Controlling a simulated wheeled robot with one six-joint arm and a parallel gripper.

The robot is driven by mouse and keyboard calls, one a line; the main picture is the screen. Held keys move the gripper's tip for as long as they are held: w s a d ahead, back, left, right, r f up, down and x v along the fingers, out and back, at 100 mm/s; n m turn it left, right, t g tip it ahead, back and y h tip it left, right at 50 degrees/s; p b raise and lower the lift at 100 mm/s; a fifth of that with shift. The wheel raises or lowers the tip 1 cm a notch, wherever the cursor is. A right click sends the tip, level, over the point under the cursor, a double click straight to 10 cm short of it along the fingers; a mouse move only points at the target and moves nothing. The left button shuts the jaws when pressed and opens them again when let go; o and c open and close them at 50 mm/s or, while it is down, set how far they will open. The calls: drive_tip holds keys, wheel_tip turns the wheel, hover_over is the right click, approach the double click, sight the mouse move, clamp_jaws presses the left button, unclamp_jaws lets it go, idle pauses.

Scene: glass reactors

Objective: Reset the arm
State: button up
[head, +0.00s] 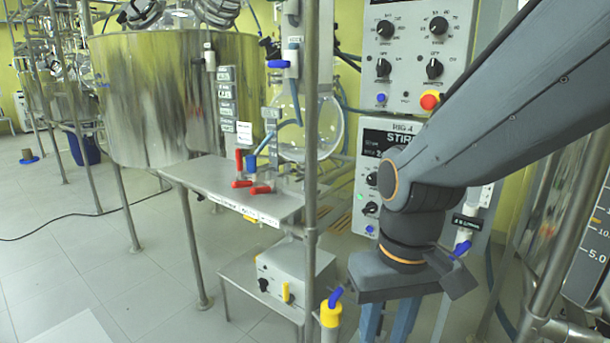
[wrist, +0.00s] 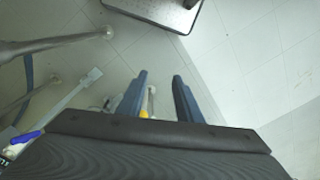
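My arm reaches in from the upper right of the head view, in front of the control panels. My gripper (head: 388,322) points down at the bottom of the head view, with its two blue-grey fingers apart and the tips cut off by the frame edge. In the wrist view my gripper (wrist: 160,76) is open, and I see nothing held between the fingers. A small yellow thing and a thin grey rod show through the gap, seemingly below the fingers.
A steel shelf (head: 190,175) with red-handled items stands left of my arm, beside a metal post (head: 311,130). A yellow valve with a blue handle (head: 331,310) is close left of my gripper. A large steel vessel (head: 160,95) stands behind. Floor at the lower left is clear.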

drive_tip(key=d+r+m+p, duration=0.2)
drive_tip(key=d+r+p, duration=0.5)
drive_tip(key=p, duration=0.6)
drive_tip(key=shift+d+h, duration=0.3)
drive_tip(key=shift+s, duration=0.1)
drive_tip(key=shift+a, duration=0.1)
idle(0.7)
